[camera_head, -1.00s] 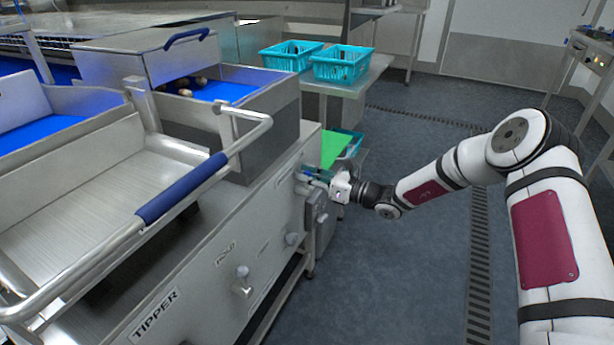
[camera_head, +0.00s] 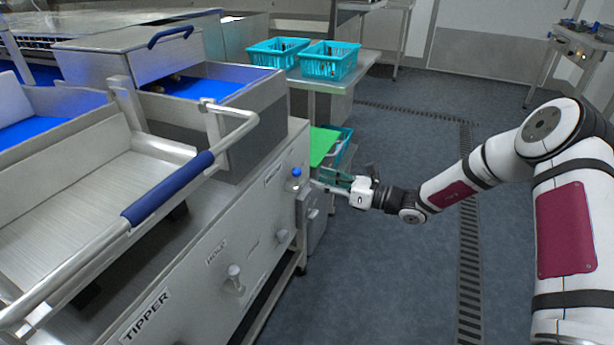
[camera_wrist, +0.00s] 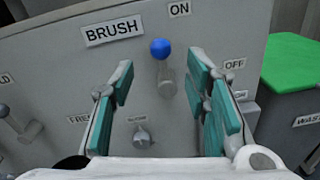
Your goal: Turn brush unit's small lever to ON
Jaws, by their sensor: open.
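The brush unit's small lever (camera_wrist: 161,50) has a blue ball and a grey stem on the panel under the BRUSH label (camera_wrist: 114,30). In the wrist view its ball points up, towards the ON label (camera_wrist: 179,9) and away from the OFF label (camera_wrist: 235,64) at right. In the head view the blue ball (camera_head: 297,172) stands clear above my gripper's tips. My gripper (camera_wrist: 163,82) is open, its teal-padded fingers on either side of the lever's stem in the wrist picture. In the head view my gripper (camera_head: 328,184) is just in front of the panel; contact cannot be told.
Another lever (camera_wrist: 16,122) is at the left and a small knob (camera_wrist: 142,137) below. A green-topped bin (camera_wrist: 293,65) stands to the right. The TIPPER label (camera_head: 147,316) marks the near panel. Teal baskets (camera_head: 329,61) sit on a table behind. The floor at right is clear.

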